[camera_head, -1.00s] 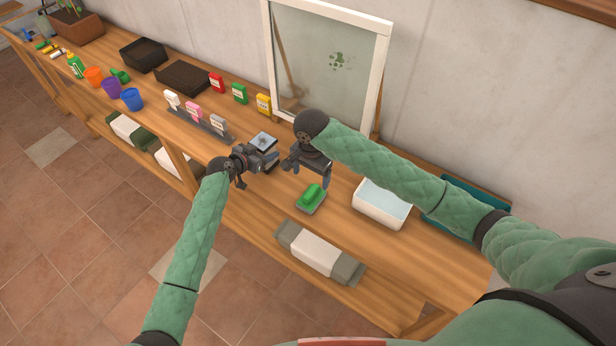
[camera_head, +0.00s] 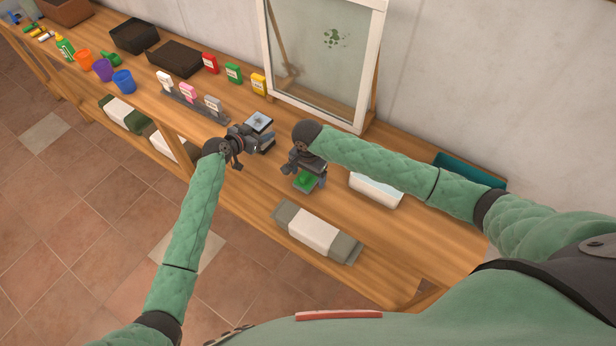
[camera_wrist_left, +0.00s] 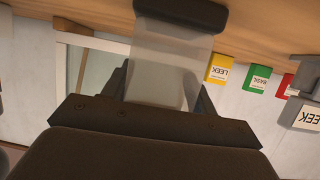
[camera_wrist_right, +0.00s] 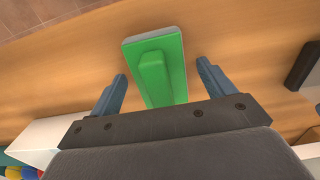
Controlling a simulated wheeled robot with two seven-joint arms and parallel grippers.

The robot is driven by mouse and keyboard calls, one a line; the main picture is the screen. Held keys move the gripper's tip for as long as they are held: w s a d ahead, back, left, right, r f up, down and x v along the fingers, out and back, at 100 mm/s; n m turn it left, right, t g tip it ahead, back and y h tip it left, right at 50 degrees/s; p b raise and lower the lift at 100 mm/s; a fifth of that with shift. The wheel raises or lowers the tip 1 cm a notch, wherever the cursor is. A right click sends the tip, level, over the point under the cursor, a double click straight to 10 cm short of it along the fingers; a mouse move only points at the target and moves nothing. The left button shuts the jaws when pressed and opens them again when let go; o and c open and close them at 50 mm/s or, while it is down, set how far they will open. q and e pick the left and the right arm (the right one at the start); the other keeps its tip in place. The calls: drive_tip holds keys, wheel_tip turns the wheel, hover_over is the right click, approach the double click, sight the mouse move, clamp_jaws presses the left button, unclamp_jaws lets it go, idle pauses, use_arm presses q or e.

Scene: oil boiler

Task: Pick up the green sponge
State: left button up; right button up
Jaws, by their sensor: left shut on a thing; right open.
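The green sponge (camera_head: 307,182), with a raised green grip on a flat base, lies on the wooden bench. It also shows in the right wrist view (camera_wrist_right: 168,46). My right gripper (camera_wrist_right: 163,72) is open, with one finger on each side of the sponge's raised grip. In the head view the right gripper (camera_head: 304,170) is just above the sponge and partly hides it. My left gripper (camera_head: 262,137) is shut on a pale flat tool with a dark bar (camera_wrist_left: 172,65), near the bench's middle.
A framed glass pane (camera_head: 310,60) with green smudges leans on the wall. Several seed packets (camera_head: 233,73) and a small rack (camera_head: 195,103) are to the left. The bench's front edge is near.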

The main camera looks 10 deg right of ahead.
drive_tip(key=c, duration=1.2)
drive_tip(key=shift+o, duration=0.2)
wheel_tip(320, 180, up, 10)
drive_tip(key=shift+f, duration=0.1)
